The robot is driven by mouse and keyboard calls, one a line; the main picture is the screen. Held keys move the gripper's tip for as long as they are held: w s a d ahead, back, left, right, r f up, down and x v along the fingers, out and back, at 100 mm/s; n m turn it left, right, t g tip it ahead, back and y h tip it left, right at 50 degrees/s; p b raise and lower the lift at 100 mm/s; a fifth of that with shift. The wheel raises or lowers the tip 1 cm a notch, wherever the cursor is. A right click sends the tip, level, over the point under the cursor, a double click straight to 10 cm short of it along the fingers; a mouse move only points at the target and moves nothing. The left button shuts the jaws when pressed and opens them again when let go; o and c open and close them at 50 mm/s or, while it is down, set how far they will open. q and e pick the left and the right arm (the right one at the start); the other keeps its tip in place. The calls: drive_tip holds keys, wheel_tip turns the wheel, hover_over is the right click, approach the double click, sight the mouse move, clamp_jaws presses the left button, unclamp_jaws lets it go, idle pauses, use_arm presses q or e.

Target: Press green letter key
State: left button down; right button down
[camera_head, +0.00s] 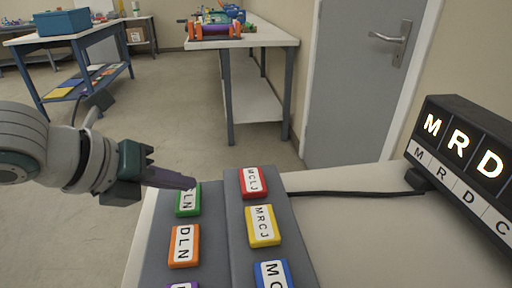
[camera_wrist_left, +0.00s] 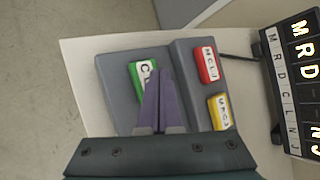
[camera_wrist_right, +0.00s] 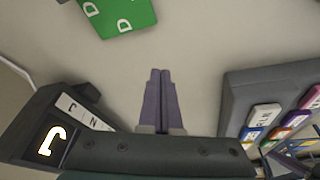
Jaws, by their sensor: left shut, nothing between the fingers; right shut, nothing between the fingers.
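The green letter key (camera_head: 187,203) sits at the far end of the left column of a grey key panel (camera_head: 213,238). Its label is partly hidden by my left gripper (camera_head: 192,182), which is shut and empty with its tips at the key's far edge. I cannot tell whether they touch it. In the left wrist view the green key (camera_wrist_left: 136,80) shows beside the shut fingers (camera_wrist_left: 160,72). My right gripper (camera_wrist_right: 160,72) is shut and empty, over the pale table top; it is outside the head view.
Orange (camera_head: 184,246), red (camera_head: 253,182), yellow (camera_head: 263,226) and blue (camera_head: 272,274) keys lie close by. A black letter display (camera_head: 462,150) stands at the right, with a cable (camera_head: 345,193) to the panel. A green lettered card (camera_wrist_right: 118,14) shows in the right wrist view.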

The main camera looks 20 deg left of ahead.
sight(183, 202)
use_arm(q)
drive_tip(key=shift+f, duration=0.15)
idle(0.3)
drive_tip(key=shift+f, duration=0.3)
use_arm(e)
drive_tip(key=shift+f, duration=0.15)
